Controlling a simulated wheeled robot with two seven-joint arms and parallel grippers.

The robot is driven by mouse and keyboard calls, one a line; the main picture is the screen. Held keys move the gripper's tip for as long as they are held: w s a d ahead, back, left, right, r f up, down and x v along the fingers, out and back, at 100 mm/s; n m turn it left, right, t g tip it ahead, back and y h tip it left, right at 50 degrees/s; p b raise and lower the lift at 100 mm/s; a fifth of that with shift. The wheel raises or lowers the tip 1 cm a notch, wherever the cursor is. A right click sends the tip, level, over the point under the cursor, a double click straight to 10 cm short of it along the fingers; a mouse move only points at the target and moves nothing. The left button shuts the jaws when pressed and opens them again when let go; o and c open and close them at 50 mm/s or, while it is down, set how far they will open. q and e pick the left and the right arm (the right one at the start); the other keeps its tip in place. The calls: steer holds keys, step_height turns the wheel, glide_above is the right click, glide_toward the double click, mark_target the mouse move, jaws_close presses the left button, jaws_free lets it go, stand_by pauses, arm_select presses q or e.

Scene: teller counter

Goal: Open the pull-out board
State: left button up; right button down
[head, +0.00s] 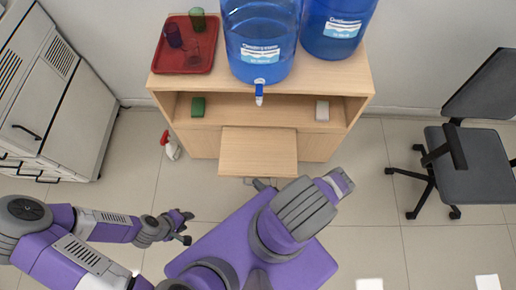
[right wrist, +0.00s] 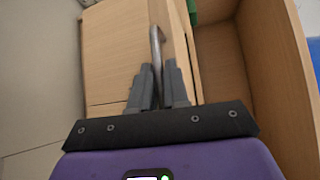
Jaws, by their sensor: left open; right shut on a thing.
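The pull-out board (head: 258,152) is a pale wooden panel that sticks out from the front of the wooden cabinet, below its open shelf. Its metal handle (right wrist: 156,45) shows in the right wrist view. My right gripper (right wrist: 160,85) is shut on this handle, one finger on each side of it. In the head view my right arm hides most of that gripper and the handle, at the board's front edge. My left gripper (head: 184,228) is open and empty, low over the floor to the left of the board.
The cabinet top (head: 304,75) carries two blue water bottles (head: 262,40) and a red tray (head: 187,58) with cups. A green box (head: 198,106) and a white box (head: 322,110) are on the shelf. An office chair (head: 465,160) stands right. Floor is free between.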

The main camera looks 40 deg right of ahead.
steer(key=c, duration=1.3)
jaws_free()
steer(key=shift+o, duration=0.2)
steer(key=s+r, duration=0.1)
steer(key=s, duration=0.6)
steer(key=shift+s+d+p, duration=0.25)
steer(key=shift+d+p, duration=0.1)
